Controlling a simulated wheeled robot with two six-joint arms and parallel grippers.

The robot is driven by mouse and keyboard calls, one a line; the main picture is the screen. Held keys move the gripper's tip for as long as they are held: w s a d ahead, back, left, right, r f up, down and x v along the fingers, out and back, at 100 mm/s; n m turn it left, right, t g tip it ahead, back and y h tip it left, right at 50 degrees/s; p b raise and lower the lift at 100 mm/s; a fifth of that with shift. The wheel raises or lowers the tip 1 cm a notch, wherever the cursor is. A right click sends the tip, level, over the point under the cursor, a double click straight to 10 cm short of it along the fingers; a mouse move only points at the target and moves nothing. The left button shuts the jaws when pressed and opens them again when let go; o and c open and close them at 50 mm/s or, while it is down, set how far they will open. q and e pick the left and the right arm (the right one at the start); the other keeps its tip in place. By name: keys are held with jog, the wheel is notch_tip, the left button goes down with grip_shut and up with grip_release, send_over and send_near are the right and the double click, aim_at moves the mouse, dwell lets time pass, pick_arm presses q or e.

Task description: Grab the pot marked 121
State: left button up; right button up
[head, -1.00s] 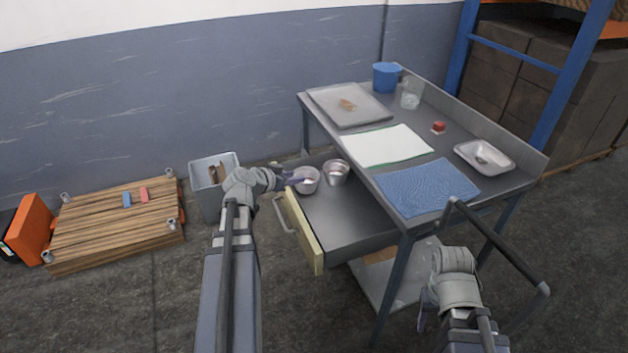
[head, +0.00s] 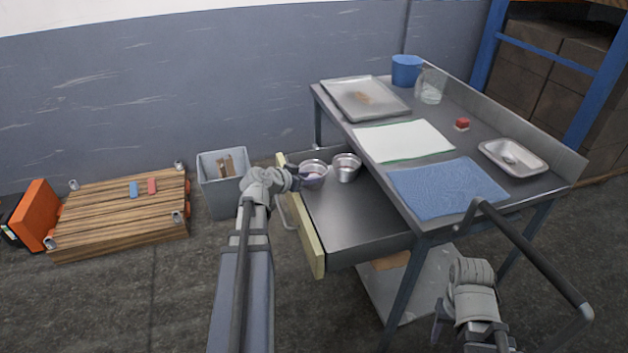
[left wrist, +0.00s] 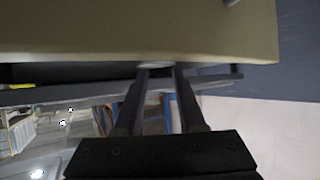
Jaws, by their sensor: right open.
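Two small metal pots stand in the open drawer (head: 355,220) in the head view: a left pot (head: 313,167) and a right pot (head: 346,167). No number can be read on either. My left gripper (head: 299,173) reaches over the drawer front, with its fingers at the left pot's near side; contact is unclear. In the left wrist view its two fingers (left wrist: 160,72) are apart, with a small pale patch beyond the tips, and the pale drawer front (left wrist: 140,30) fills the top. My right gripper (head: 438,330) is open, low at the front right, away from the pots.
The table above the drawer holds a tray (head: 365,98), white sheet (head: 403,141), blue cloth (head: 446,186), blue bucket (head: 407,70), clear jar (head: 430,86), red block (head: 462,124) and metal dish (head: 514,156). A grey bin (head: 222,186) and wooden platform (head: 118,215) stand left. The drawer's front part is bare.

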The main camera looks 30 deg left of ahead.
pick_arm(q)
jog(key=shift+a+b+x, duration=0.1)
jog(key=shift+b+x, duration=0.75)
jog(key=shift+x, duration=1.1)
jog(key=shift+a+b+x, duration=0.15)
jog(key=shift+b+x, duration=0.7)
jog(key=shift+x, duration=1.05)
jog(key=shift+r, duration=0.1)
grip_shut()
